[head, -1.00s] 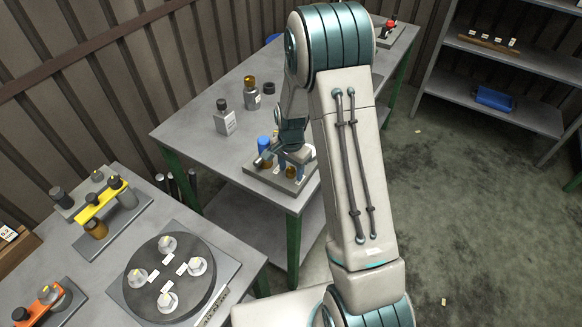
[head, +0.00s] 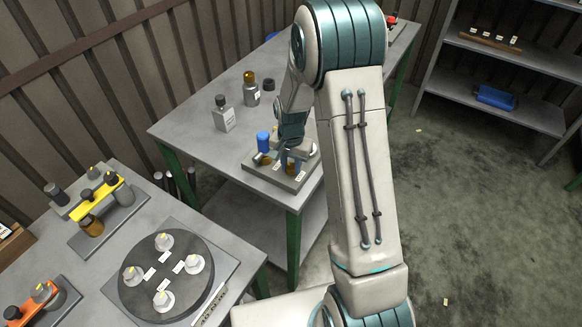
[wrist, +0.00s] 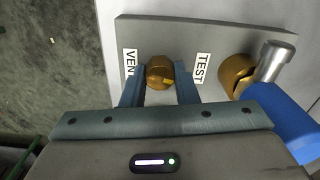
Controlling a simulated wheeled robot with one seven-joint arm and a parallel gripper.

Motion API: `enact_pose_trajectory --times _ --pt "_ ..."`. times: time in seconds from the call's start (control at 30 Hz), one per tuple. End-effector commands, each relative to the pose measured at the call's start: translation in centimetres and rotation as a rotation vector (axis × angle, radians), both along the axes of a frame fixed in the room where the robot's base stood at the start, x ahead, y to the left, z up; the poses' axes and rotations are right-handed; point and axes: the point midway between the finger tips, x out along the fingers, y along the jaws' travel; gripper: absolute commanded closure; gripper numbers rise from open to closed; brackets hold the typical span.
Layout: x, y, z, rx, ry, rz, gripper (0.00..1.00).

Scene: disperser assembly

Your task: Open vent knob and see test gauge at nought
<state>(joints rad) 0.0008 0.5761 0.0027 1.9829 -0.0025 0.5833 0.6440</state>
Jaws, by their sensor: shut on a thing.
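In the wrist view a round brass knob (wrist: 160,72) sits between the VENT label (wrist: 130,64) and the TEST label (wrist: 202,68) on a grey plate (wrist: 215,35). My gripper (wrist: 158,84) is shut on this knob, one blue-grey finger on each side. In the head view my gripper (head: 288,162) is low over the near end of the fixture plate (head: 272,180), and my wrist hides much of it. I cannot make out a gauge dial or its reading in either view.
Right of the knob are another brass fitting (wrist: 236,70), a metal cylinder (wrist: 275,61) and a blue part (wrist: 285,122). A round turntable (head: 165,275) and a yellow-barred fixture (head: 98,200) are on the near bench.

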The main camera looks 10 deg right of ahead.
Motion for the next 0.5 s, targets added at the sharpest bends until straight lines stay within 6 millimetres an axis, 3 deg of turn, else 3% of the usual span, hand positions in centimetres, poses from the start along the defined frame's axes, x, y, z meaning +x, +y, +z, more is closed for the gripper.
enact_pose_trajectory --times 0.5 --pt "0.13 0.0 -0.13 0.0 -0.004 0.489 0.96"
